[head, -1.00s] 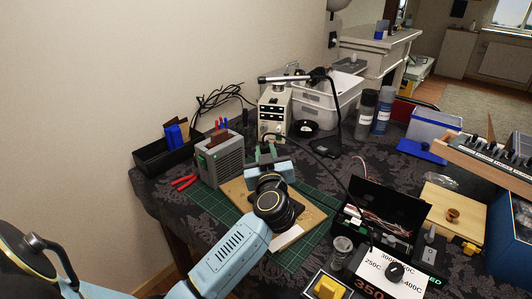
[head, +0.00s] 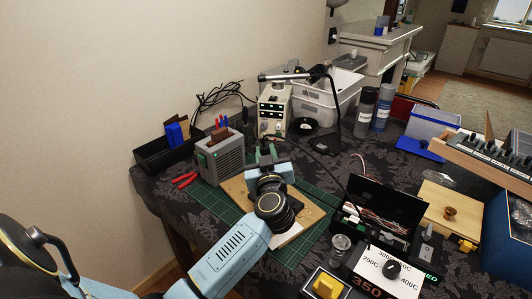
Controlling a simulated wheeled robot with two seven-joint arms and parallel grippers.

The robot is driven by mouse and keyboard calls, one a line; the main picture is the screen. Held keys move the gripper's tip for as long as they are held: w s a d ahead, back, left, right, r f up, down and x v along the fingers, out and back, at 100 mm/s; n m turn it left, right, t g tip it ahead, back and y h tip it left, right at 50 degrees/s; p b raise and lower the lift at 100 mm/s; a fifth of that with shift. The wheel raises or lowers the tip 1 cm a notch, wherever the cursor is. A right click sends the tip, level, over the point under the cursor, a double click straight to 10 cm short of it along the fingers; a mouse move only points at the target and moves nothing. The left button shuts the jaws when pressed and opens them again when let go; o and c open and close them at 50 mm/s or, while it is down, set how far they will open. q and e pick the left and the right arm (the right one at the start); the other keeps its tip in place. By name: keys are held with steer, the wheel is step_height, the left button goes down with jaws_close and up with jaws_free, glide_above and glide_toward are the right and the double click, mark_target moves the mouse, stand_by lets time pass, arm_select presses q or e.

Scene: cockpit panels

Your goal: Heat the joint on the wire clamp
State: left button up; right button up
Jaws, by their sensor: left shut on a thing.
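My left arm reaches in from the lower left, and my left gripper (head: 266,156) is over the far part of a wooden board (head: 307,214) on a green cutting mat (head: 318,200). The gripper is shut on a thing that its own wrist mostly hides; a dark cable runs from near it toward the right. I cannot make out the wire clamp or the joint behind the wrist. A temperature dial (head: 391,267) with markings such as 250C and 400C is at the lower right, beside a yellow switch (head: 327,286). My right gripper is not in view.
A grey box unit (head: 221,158) stands close to the left of my gripper, with red pliers (head: 184,180) beside it. An open black case (head: 386,208) with wires stands to the right. A power supply (head: 274,108) and desk lamp (head: 333,110) stand behind.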

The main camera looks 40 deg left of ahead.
arm_select(q)
steer(key=shift+f, duration=0.4)
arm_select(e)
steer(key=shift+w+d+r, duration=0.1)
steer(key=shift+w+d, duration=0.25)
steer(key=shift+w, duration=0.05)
arm_select(q)
steer(key=shift+f, duration=0.2)
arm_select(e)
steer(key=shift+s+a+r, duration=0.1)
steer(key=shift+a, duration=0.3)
arm_select(q)
steer(key=shift+p, duration=0.35)
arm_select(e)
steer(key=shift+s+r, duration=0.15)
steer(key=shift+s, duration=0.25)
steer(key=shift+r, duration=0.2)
arm_select(q)
steer(key=shift+f, duration=0.1)
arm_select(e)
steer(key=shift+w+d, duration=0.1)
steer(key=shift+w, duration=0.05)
arm_select(q)
steer(key=shift+p, duration=0.4)
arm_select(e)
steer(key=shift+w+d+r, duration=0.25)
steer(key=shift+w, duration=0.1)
